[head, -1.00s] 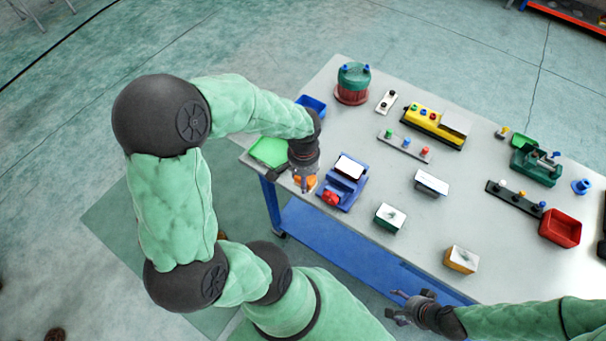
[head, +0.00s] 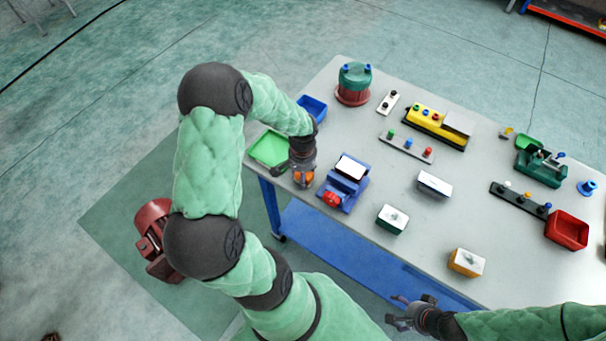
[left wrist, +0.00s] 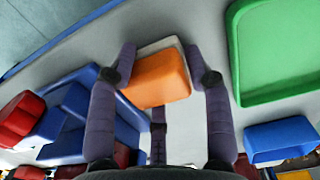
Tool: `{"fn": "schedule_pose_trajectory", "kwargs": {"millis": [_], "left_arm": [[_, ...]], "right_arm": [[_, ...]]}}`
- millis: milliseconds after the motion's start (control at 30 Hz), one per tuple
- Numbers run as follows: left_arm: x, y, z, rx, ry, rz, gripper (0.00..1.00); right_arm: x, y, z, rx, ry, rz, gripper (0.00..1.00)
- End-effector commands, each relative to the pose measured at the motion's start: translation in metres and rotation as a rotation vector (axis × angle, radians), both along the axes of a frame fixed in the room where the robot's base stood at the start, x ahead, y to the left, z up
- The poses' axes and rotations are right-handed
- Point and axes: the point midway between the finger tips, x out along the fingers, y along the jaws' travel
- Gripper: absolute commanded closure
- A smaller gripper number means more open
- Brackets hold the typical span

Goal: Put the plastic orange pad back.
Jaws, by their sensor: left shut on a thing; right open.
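The orange pad (left wrist: 158,80) is between the purple fingers of my left gripper (left wrist: 162,58) in the left wrist view, with a pale layer at its far side. The gripper is shut on it. In the head view, my left gripper (head: 303,180) points down at the table's near left corner. The pad shows there as a small orange patch (head: 304,176), partly hidden by the fingers. I cannot tell whether it touches the table. My right gripper (head: 405,314) is open and empty off the table's front edge.
A green tray (head: 268,150) and a blue bin (head: 313,107) lie beyond the left gripper. A blue device (head: 345,183) with a white top and red knob stands close to its right. Several small boxes and button panels cover the grey table (head: 335,235).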

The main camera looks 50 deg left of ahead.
Motion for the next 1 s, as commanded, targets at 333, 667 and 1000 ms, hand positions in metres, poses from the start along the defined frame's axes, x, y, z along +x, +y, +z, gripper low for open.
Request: {"fn": "schedule_pose_trajectory", "kwargs": {"millis": [333, 667, 1000], "left_arm": [[0.0, 0.001, -0.003, 0.002, -0.002, 0.0, 0.8], [0.0, 0.001, -0.001, 0.002, -0.002, 0.0, 0.26], [0.001, 0.002, 0.022, 0.004, -0.006, 0.0, 0.26]], "right_arm": [[0.0, 0.0, -0.004, 0.0, 0.0, 0.0, 0.27], [0.0, 0.0, -0.002, 0.0, 0.0, 0.0, 0.27], [0.0, 0.0, 0.007, 0.0, 0.0, 0.0, 0.27]]}}
